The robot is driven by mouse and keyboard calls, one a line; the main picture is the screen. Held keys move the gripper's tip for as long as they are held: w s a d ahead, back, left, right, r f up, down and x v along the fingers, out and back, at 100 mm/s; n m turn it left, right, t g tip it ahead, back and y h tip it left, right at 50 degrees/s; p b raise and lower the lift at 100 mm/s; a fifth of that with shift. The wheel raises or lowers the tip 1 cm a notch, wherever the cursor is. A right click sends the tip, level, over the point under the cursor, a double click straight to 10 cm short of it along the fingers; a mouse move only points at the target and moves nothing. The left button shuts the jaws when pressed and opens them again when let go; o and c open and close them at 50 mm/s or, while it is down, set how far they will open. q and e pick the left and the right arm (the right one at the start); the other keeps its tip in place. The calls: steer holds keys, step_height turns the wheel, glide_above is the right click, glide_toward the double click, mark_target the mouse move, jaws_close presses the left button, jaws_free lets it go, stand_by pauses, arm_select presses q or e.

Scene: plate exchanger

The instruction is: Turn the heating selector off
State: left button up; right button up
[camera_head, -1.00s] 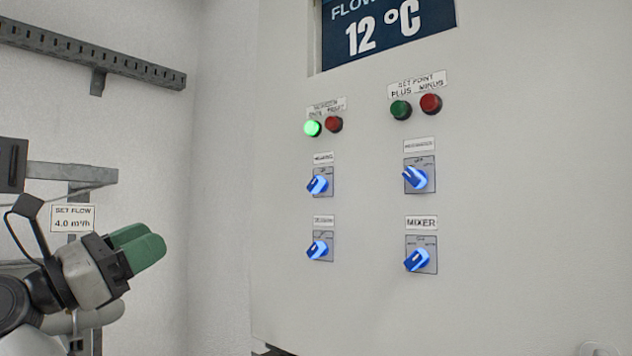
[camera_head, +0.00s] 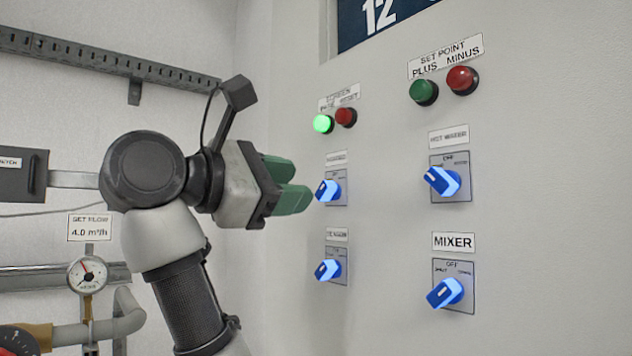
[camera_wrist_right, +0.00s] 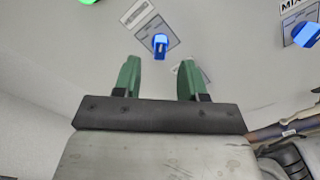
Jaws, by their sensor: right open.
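The heating selector is most likely the upper-left blue knob (camera_head: 328,190) on the panel; its label (camera_head: 336,158) is blurred. Its handle is turned off vertical, toward the left. My right gripper (camera_head: 301,184) has green fingers and is close in front of this knob, at about its height, with a small gap showing. In the right wrist view the open fingers (camera_wrist_right: 157,78) are apart, and a blue knob (camera_wrist_right: 160,45) on its plate lies ahead, between and beyond the tips. My left gripper is not in view.
Above are a lit green button (camera_head: 323,124), a red button (camera_head: 346,117) and the set point buttons (camera_head: 424,92). A gauge (camera_head: 88,274) and pipes are at left.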

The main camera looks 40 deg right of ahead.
mark_target(321, 189)
steer(key=d, duration=0.4)
steer(key=shift+w+d+p, duration=0.2)
steer(key=shift+d+p, duration=0.15)
steer(key=shift+d, duration=0.1)
steer(key=shift+c, duration=0.3)
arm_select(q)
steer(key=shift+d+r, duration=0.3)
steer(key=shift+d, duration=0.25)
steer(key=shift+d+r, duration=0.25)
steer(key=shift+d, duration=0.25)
arm_select(e)
jaws_close()
